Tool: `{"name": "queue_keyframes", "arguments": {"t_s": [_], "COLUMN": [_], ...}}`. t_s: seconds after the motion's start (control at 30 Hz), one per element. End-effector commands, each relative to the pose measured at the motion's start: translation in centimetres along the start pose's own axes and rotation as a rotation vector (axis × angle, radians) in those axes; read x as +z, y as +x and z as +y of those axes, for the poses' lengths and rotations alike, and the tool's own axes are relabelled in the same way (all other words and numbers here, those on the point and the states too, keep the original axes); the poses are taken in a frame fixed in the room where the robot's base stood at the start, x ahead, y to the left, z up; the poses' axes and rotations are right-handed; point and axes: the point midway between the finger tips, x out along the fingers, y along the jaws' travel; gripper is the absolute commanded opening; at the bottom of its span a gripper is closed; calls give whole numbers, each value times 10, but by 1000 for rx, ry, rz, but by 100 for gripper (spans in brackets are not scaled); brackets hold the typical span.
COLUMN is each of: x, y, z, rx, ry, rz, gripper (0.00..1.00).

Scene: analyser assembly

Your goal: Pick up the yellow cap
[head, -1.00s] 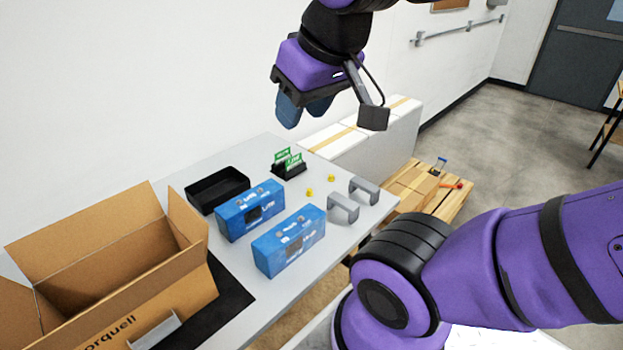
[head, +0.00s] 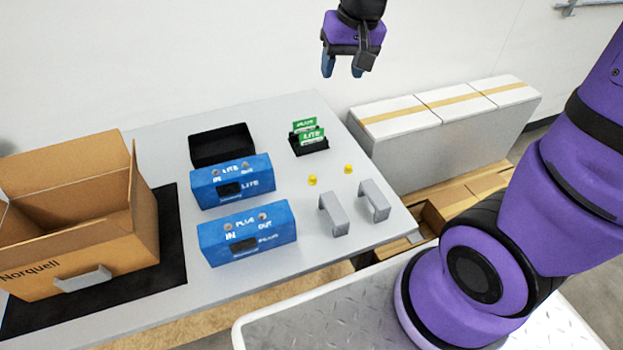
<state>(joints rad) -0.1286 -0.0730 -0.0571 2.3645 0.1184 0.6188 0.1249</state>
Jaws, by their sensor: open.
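Two small yellow caps lie on the grey table, a left yellow cap (head: 312,181) and a right yellow cap (head: 349,169). They sit between the black card holder and the grey handles. My gripper (head: 342,72) is open and empty, fingers pointing down, high above and beyond the caps near the back wall. It touches nothing.
A black holder (head: 312,150) with green cards stands behind the caps. Two grey handles (head: 333,213) stand in front. Blue boxes labelled LITE (head: 262,184) and PLUS (head: 284,246), a black tray (head: 193,152) and an open carton (head: 100,265) are left. White-topped boxes (head: 440,122) stand beyond the table's right edge.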

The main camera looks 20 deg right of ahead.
Motion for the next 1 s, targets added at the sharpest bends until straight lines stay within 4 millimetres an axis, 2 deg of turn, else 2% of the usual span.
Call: {"name": "queue_keyframes", "arguments": {"t_s": [0.03, 0.3, 0.6, 0.8, 1.0], "x": [-6, -30, -32, -26, -21], "y": [18, 110, 220, 268, 290], "z": [-4, -15, -20, -17, -16], "rx": [5, 34, 94, 127, 140], "ry": [9, 74, 137, 162, 171], "rz": [-23, -100, -172, -196, -204], "gripper": [52, 52, 52, 52, 52]}}
